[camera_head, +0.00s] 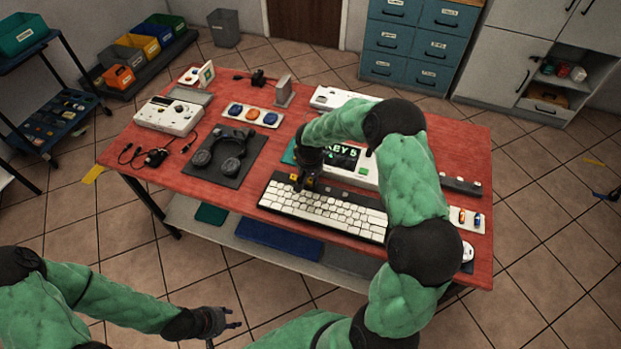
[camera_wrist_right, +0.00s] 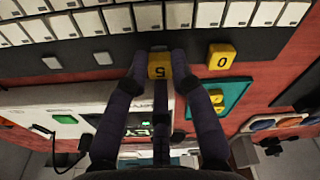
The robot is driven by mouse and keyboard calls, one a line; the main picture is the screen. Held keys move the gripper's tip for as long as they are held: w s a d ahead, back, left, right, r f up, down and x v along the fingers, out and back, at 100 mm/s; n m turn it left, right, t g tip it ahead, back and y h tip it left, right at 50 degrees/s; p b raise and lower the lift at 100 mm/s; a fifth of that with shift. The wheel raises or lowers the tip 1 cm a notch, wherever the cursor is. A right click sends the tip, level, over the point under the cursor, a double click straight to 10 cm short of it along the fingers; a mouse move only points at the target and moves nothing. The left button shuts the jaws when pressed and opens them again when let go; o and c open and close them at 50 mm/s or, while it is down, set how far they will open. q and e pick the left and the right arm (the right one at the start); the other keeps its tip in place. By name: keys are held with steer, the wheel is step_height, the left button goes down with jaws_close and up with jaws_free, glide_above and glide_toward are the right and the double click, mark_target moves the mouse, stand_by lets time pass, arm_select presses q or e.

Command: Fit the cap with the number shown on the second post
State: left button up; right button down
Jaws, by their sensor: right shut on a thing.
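The display (camera_head: 342,156) reads "KEY 5"; part of it shows in the right wrist view (camera_wrist_right: 140,130). My right gripper (camera_wrist_right: 160,66) is shut on a yellow cap marked 5 (camera_wrist_right: 158,72), at the keyboard's dark upper strip (camera_wrist_right: 130,45). I cannot tell whether this cap touches the post beneath, which is hidden. A yellow cap marked 0 (camera_wrist_right: 221,56) sits on the strip beside it. Two bare pale posts (camera_wrist_right: 103,58) (camera_wrist_right: 52,62) stand on the other side. The keyboard (camera_head: 325,207) lies flat. My left gripper (camera_head: 232,318) is open and empty, away from the table.
A teal tray (camera_wrist_right: 238,92) with another yellow piece (camera_wrist_right: 216,97) lies close to the right gripper. A headset (camera_head: 222,150) on a dark mat lies to the left. A mouse (camera_head: 467,252) is at the right. My right arm covers part of the table.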

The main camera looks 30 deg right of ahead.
steer(key=shift+f+b, duration=0.5)
steer(key=shift+f, duration=0.1)
stand_by(0.6)
steer(key=c, duration=1)
jaws_free()
steer(key=shift+r, duration=0.15)
steer(key=shift+r+p, duration=1.4)
steer(key=shift+r, duration=1)
steer(key=shift+f, duration=0.1)
